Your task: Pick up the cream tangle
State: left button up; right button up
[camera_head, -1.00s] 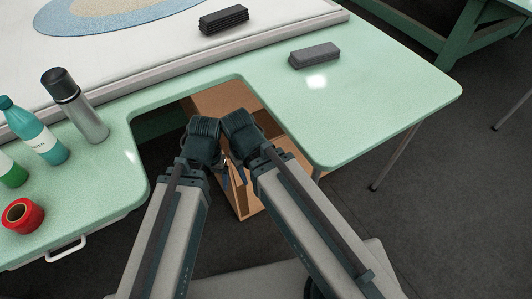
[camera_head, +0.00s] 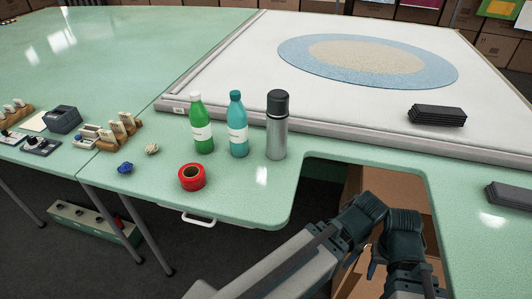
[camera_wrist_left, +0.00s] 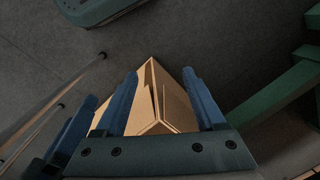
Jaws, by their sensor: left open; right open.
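The cream tangle (camera_head: 152,148) is a small pale ball of yarn on the green table, left of the bottles. A blue tangle (camera_head: 125,168) lies a little to its lower left. Both my grippers are far to the right of it, low in the table's cut-out. My left gripper (camera_wrist_left: 162,95) is open and empty in the left wrist view, with its blue fingers pointing down above a cardboard box. My right gripper (camera_head: 372,268) is beside it, its fingers mostly hidden behind its own wrist.
An open cardboard box (camera_head: 352,185) sits in the cut-out.

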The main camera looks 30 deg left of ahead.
aim_at(151, 148)
jog(key=k, duration=0.65)
jog(key=u, duration=1.05)
jog(key=l+u, duration=0.1)
jog(key=u, duration=0.95)
jog(key=l, duration=0.75)
jog(key=i, duration=0.4)
